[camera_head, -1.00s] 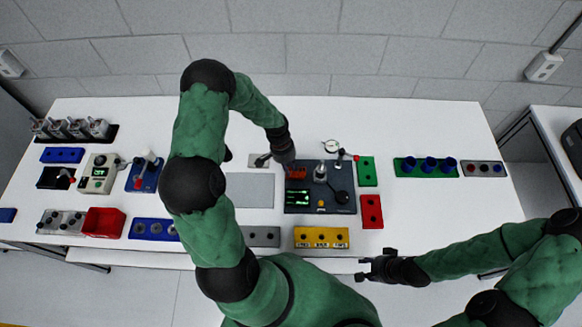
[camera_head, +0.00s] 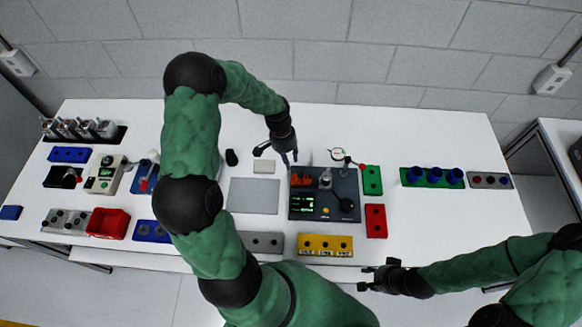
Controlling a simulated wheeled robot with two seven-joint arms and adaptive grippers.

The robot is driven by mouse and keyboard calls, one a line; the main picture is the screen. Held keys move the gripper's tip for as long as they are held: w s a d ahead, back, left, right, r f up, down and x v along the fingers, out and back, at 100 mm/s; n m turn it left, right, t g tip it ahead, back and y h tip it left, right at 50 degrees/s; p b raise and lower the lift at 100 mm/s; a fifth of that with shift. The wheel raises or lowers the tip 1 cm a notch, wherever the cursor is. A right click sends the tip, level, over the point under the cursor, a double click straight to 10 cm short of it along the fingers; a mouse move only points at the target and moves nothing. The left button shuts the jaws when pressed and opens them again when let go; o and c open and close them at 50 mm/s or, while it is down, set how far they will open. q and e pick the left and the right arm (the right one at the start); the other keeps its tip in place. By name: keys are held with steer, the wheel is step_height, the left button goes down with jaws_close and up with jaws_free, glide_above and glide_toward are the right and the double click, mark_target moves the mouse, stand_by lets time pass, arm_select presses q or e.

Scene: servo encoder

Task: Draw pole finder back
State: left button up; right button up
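The dark test station (camera_head: 325,212) lies at the middle of the table. It carries an orange part (camera_head: 303,178), an upright silver cylinder (camera_head: 325,178), a green-lit display (camera_head: 303,203) and a black knob (camera_head: 346,204). I cannot tell for sure which part is the pole finder. My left gripper (camera_head: 287,160) is above the back left of the station, near the orange part. Its fingers look apart, and I see nothing between them. My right gripper (camera_head: 367,278) is open and empty in front of the table's front edge.
A dial gauge (camera_head: 338,153) stands behind the station. Green (camera_head: 372,181) and red (camera_head: 375,221) blocks flank its right side. A grey plate (camera_head: 254,196) lies left, a yellow tray (camera_head: 325,245) in front. The table right of the red block is clear.

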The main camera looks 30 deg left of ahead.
arm_select(q)
steer(key=r, duration=0.3)
steer(key=shift+a+r, duration=0.1)
steer(key=shift+a, duration=0.2)
